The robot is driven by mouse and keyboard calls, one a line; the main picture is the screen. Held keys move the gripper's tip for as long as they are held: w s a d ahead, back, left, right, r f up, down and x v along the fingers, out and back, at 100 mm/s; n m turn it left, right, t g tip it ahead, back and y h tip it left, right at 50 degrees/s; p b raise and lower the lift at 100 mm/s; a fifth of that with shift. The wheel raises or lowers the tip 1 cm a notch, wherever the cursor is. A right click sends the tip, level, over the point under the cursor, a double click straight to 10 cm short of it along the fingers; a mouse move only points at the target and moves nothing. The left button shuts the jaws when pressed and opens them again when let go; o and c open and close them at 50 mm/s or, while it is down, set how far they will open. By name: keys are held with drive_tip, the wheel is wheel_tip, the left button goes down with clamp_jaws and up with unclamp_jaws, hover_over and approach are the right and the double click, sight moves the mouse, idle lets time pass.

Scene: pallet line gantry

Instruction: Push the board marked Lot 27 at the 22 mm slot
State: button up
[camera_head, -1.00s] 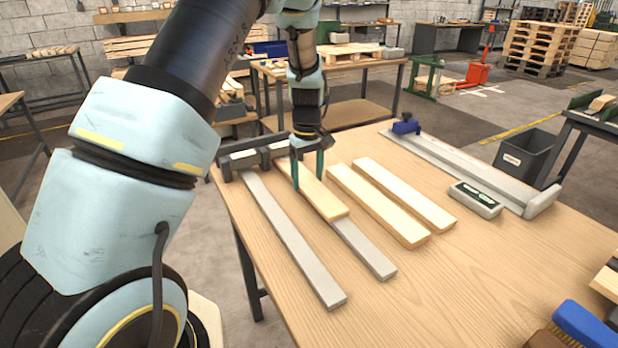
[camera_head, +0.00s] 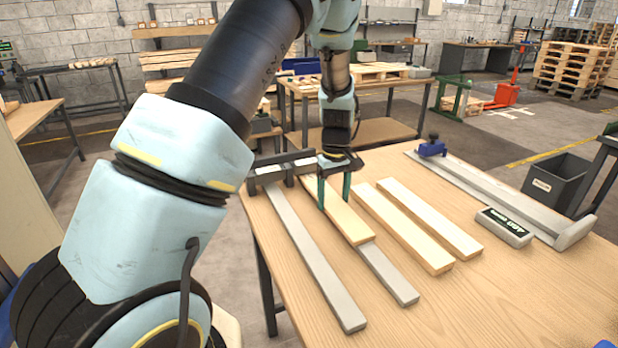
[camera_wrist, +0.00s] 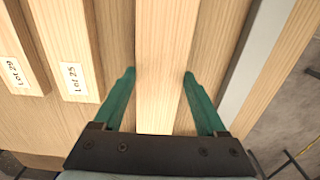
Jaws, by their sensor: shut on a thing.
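My gripper (camera_head: 334,200) is shut on a pale wooden board (camera_head: 348,222), one finger on each long side. The wrist view shows the green fingers (camera_wrist: 160,75) on both sides of this board (camera_wrist: 166,40). No label shows on it, so I cannot read its lot. The board lies lengthwise over or along the right grey rail (camera_head: 390,275); its far part is behind my gripper. A dark slotted gauge (camera_head: 270,175) stands at the rails' far end. Its slot markings are unreadable, and I cannot tell if the board touches it.
Two loose boards lie to the right, marked Lot 25 (camera_wrist: 80,75) and Lot 29 (camera_wrist: 18,70) in the wrist view. The left grey rail (camera_head: 310,260) runs clear. A small display box (camera_head: 503,227) and a long grey fixture (camera_head: 500,200) are further right.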

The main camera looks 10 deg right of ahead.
sight(347, 217)
drive_tip(key=shift+s+d+f+p, duration=0.1)
drive_tip(key=shift+s+d+p, duration=0.1)
drive_tip(key=shift+s, duration=0.95)
drive_tip(key=shift+s+d+r+p, duration=0.1)
drive_tip(key=shift+s+d, duration=0.1)
drive_tip(key=shift+s, duration=1)
drive_tip(key=shift+s+d+f+p, duration=0.1)
drive_tip(key=shift+s+d+p, duration=0.1)
drive_tip(key=shift+s, duration=0.95)
drive_tip(key=o, duration=1.4)
drive_tip(key=shift+w, duration=0.1)
